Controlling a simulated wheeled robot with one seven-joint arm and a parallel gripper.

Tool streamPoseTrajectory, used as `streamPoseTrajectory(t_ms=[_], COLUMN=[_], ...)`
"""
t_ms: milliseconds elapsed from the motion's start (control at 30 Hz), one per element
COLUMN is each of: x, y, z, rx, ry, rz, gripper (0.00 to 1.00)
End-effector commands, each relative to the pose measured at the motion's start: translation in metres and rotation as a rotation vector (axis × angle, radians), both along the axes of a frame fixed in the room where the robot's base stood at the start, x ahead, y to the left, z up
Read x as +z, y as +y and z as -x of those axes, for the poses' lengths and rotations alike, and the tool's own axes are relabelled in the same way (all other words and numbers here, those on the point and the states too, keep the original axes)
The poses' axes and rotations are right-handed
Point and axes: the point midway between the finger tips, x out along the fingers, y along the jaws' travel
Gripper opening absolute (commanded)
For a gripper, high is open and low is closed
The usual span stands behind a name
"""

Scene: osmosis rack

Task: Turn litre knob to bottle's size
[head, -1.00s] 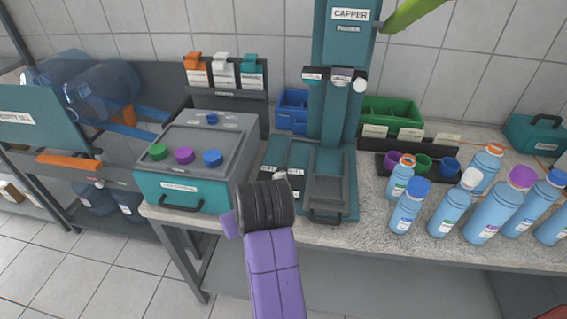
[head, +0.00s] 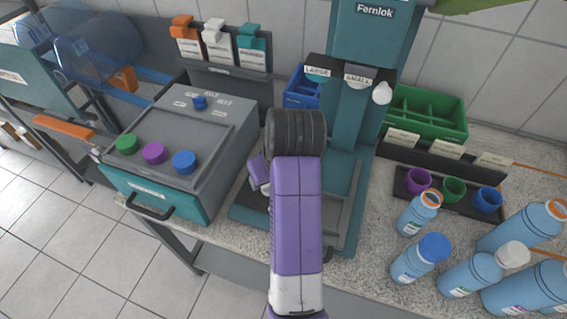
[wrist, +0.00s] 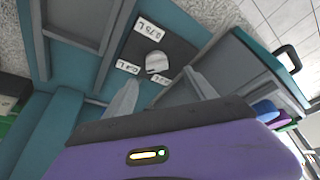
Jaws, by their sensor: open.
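The litre knob (wrist: 157,63) is a small pale grey knob on a dark plate of the teal capper base, in the wrist view. White labels surround it; one reads 0.75 L (wrist: 147,26), and the others are too small to read surely. I cannot tell where the knob points. My gripper (wrist: 162,92) is open, its two grey fingers spread below the knob in the picture and apart from it. In the head view my arm hides the knob and most of the gripper. Blue bottles with orange (head: 419,213), blue (head: 420,259) and white (head: 485,270) caps stand at the right.
The capper column (head: 361,60) rises behind my arm. A cup rack (head: 447,205) and green bin (head: 428,115) are at the right. Bare counter shows before the capper.

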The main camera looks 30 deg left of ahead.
Motion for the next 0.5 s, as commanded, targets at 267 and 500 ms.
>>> streamPoseTrajectory(t_ms=[267,500], x=[-0.016,-0.051], y=[0.006,0.018], z=[-0.003,-0.009], rx=[0.002,0.003], ry=[0.003,0.003], rz=[0.002,0.003], gripper=[0.65,0.65])
